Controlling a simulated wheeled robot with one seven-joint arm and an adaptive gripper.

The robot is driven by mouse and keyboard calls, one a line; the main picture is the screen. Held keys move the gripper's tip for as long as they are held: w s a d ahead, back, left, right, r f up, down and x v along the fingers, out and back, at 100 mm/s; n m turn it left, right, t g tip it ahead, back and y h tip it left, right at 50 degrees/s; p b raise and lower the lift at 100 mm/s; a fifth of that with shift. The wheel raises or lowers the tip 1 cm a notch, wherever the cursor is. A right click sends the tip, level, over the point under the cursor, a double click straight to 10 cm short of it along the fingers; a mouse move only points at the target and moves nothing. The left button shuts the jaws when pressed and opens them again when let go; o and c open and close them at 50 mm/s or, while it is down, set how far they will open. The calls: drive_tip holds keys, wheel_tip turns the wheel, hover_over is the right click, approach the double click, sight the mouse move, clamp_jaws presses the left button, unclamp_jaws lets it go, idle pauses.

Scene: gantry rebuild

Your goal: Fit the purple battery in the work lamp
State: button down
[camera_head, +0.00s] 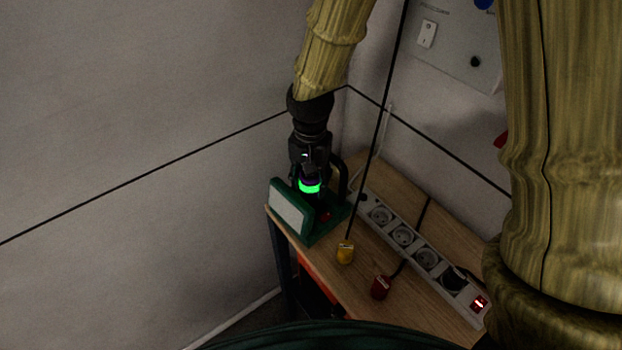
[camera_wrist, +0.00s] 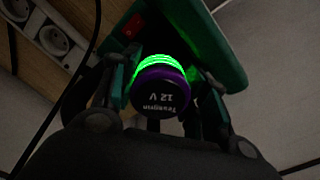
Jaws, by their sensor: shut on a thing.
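The work lamp (camera_head: 291,208) is green with a pale front panel and a dark handle. It stands at the table's far left corner, and its green body and red switch (camera_wrist: 132,27) show in the wrist view. The purple battery (camera_wrist: 165,90) has a dark end cap marked 12 V and a bright green glowing ring. My gripper (camera_head: 310,182) points down over the lamp and is shut on the battery, with a finger on either side. The battery stands roughly upright at the lamp. Its lower end is hidden, so I cannot tell how deep it sits.
A white power strip (camera_head: 415,250) runs along the wooden table (camera_head: 340,281) to the right of the lamp. Walls close in behind and left.

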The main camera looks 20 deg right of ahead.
drive_tip(key=shift+a, duration=0.15)
drive_tip(key=c, duration=1)
unclamp_jaws()
drive_tip(key=shift+c, duration=0.2)
drive_tip(key=shift+r, duration=0.1)
drive_tip(key=shift+r+p, duration=4.75)
drive_tip(key=shift+r, duration=0.7)
drive_tip(key=shift+s+f, duration=0.1)
drive_tip(key=shift+s, duration=0.05)
